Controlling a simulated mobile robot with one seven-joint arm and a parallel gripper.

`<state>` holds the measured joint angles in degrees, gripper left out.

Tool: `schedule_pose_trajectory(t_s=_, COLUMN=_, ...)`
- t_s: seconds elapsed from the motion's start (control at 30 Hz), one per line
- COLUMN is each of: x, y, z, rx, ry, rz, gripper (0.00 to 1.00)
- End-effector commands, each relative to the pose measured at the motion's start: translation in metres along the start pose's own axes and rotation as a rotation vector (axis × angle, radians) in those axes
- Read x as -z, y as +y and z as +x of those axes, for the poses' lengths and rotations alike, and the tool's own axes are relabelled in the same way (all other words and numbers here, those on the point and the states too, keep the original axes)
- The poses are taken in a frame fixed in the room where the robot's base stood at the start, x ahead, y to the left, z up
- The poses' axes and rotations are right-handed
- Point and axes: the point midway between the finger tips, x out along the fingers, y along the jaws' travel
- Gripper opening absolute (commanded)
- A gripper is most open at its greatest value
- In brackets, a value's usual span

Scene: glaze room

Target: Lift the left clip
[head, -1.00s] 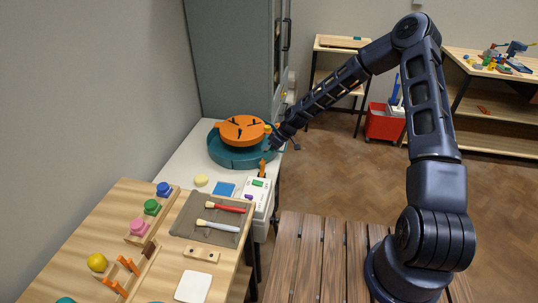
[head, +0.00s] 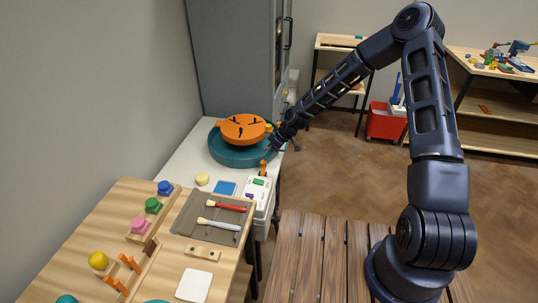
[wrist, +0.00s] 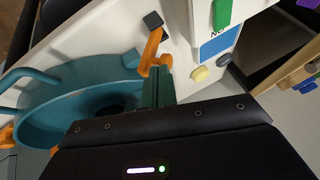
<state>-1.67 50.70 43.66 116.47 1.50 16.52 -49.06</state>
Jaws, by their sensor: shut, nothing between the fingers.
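An orange clip (head: 263,168) stands at the front edge of the white table, by the teal basin (head: 238,158). A second orange clip (head: 269,127) shows at the basin's far right side. I take the nearer one as the left clip. My gripper (head: 274,146) is shut and empty at the basin's right edge, close to the nearer clip. The fingertips are hard to make out, and I cannot tell whether they touch it.
A grey cabinet (head: 235,60) stands behind. Open floor lies to the right.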

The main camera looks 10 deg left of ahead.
Motion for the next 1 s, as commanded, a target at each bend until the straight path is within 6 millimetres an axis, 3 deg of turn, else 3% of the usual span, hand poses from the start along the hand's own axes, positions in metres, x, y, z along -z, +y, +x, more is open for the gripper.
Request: schedule_pose_trajectory(t_s=1.0, x=-0.001, y=-0.012, z=0.000, rx=-0.010, ry=0.001, rz=-0.007, gripper=0.00)
